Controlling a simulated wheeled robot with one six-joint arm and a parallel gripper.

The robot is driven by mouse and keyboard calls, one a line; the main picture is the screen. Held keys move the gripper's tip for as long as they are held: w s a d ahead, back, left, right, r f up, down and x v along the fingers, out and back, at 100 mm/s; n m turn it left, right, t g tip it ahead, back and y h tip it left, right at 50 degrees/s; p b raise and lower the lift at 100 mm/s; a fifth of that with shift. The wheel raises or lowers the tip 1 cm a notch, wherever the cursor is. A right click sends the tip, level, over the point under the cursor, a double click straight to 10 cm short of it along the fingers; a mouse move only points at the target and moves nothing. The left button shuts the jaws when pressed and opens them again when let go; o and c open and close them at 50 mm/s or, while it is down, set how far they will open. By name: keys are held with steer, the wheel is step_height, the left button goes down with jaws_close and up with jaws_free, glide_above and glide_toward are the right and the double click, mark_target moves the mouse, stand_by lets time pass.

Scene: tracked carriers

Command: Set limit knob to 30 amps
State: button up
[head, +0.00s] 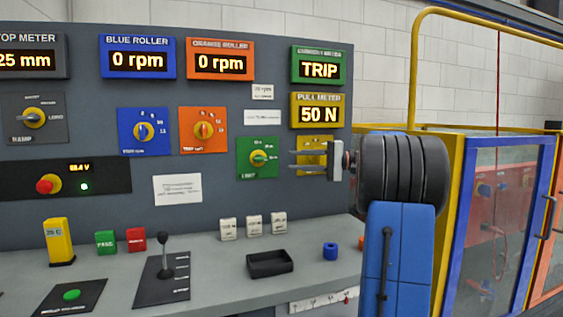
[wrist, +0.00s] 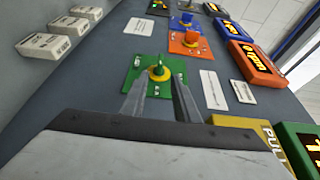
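The limit knob (head: 258,158) is a yellow dial with a green pointer on a green panel (head: 243,171) marked LIMIT. Its scale numbers are too small to read surely. My gripper (head: 291,160) is open and empty, just right of the green panel, its fingers pointing left. In the wrist view the limit knob (wrist: 159,72) lies ahead, roughly between the fingertips of my gripper (wrist: 157,83), and the fingers appear apart from it. The green current meter (head: 319,66) above reads TRIP.
A yellow panel (head: 325,143) is partly hidden behind my gripper, under the pull meter (head: 317,111) reading 50 N. An orange panel with a knob (head: 204,131) sits up and left. Below are a black tray (head: 270,269), several white blocks (head: 253,225) and a lever (head: 164,262).

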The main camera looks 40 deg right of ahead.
steer(key=v, duration=0.6)
steer(key=shift+s+d, duration=0.15)
steer(key=shift+d, duration=0.05)
stand_by(0.4)
